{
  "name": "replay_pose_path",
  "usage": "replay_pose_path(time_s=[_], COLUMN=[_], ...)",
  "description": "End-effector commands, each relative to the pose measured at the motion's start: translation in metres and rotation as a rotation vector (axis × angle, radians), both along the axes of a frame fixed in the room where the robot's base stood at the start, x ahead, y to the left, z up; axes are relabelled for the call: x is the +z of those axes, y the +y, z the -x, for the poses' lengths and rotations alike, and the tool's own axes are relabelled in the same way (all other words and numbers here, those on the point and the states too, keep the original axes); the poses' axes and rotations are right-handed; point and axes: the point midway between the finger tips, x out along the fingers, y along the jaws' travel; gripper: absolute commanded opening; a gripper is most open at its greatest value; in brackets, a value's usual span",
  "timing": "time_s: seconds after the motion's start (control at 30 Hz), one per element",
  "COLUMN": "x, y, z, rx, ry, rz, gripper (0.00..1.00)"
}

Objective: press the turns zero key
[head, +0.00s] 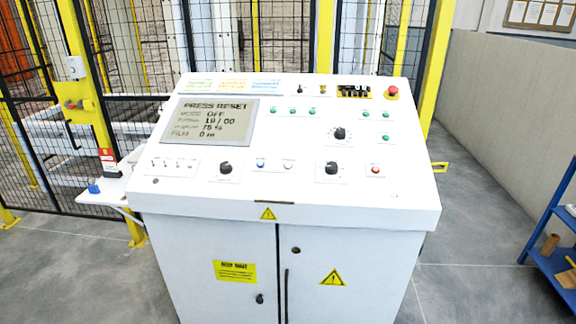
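The white control console (310,205) stands in the middle of the head view with its sloped panel facing me. Its grey display (210,121) reads PRESS RESET, with MODE OFF, a line that looks like 19 / 00, 75 %, and FILM 0 m. Along the lower panel are a blue button (261,163), a pale button (288,166) and a red button (375,170). Several green buttons (274,111) sit higher up. The key labels are too small to read, so I cannot tell which one is turns zero. My gripper is not in view.
Black knobs (225,168) and small switches (165,162) also sit on the panel. A red mushroom button (392,91) is at its top right. A yellow-framed mesh fence (130,40) stands behind. A blue shelf (560,250) is at right. Grey floor (470,225) lies clear between.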

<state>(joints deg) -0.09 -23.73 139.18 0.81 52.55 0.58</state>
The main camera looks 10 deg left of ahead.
Motion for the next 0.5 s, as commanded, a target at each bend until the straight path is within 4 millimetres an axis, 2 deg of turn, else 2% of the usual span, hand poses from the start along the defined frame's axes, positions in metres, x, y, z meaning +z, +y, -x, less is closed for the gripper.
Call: replay_pose_path(time_s=[0.03,0.27,0.5], x=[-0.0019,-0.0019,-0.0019], y=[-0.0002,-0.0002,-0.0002], z=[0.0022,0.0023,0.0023], rx=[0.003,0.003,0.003], ry=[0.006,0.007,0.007], rz=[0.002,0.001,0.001], gripper=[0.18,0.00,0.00])
